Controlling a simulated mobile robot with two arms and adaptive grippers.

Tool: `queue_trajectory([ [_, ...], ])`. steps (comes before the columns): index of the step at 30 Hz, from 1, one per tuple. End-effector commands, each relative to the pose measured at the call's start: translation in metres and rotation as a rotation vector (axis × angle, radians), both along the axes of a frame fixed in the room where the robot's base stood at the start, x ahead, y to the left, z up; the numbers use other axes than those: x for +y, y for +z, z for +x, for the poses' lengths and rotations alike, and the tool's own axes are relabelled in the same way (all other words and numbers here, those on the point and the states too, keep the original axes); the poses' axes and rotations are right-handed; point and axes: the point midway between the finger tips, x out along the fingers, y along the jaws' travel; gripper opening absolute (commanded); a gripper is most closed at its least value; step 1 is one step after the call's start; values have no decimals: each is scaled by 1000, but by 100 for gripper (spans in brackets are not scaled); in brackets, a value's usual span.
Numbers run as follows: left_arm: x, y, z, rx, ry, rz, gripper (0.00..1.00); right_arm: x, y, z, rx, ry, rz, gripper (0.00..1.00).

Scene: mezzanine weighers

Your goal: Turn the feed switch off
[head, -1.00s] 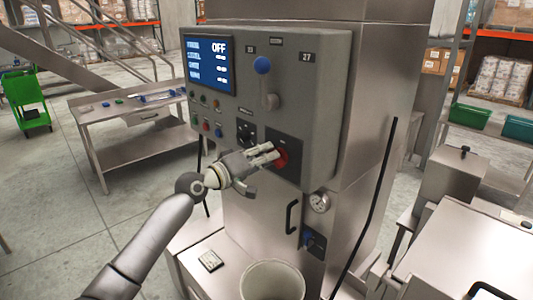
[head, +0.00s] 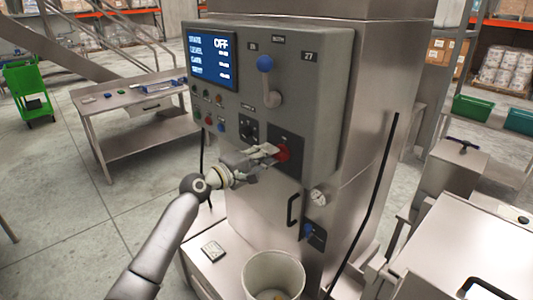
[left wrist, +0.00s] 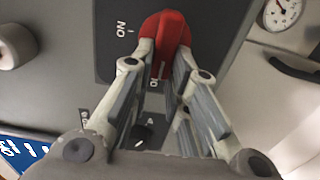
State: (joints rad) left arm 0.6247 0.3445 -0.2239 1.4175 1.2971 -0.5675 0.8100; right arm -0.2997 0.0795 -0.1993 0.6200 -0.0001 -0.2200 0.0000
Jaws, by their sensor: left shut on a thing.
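The feed switch is a red rotary knob (head: 283,153) on a dark plate (head: 271,144), low on the grey control panel. In the left wrist view the red knob (left wrist: 172,38) sits between the fingertips of my left gripper (left wrist: 166,52), which is shut on it. An "ON" mark shows beside the knob; another label is partly covered by the fingers. In the head view my left gripper (head: 264,155) reaches the knob from the left. The panel's blue screen (head: 213,61) reads "OFF" in its top line. My right gripper is in neither view.
A black selector knob (head: 247,130) is just left of the switch plate. A gauge (head: 319,197) and a door handle (head: 293,210) are below right. An open bucket (head: 273,263) stands below the panel.

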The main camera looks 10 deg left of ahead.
Motion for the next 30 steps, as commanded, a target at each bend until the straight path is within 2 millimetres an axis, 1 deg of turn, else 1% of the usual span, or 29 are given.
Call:
queue_trajectory([
  [13,0,-1,0,8,1,-10,0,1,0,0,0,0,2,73],
  [14,0,-1,0,8,1,-10,20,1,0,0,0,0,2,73],
  [18,0,-1,0,7,1,-9,38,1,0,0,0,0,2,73],
  [25,0,-1,0,6,0,-8,38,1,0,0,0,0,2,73],
  [27,0,-1,0,5,0,-8,38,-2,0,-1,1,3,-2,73],
  [30,3,-1,-4,6,1,-7,38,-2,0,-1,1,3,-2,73],
])
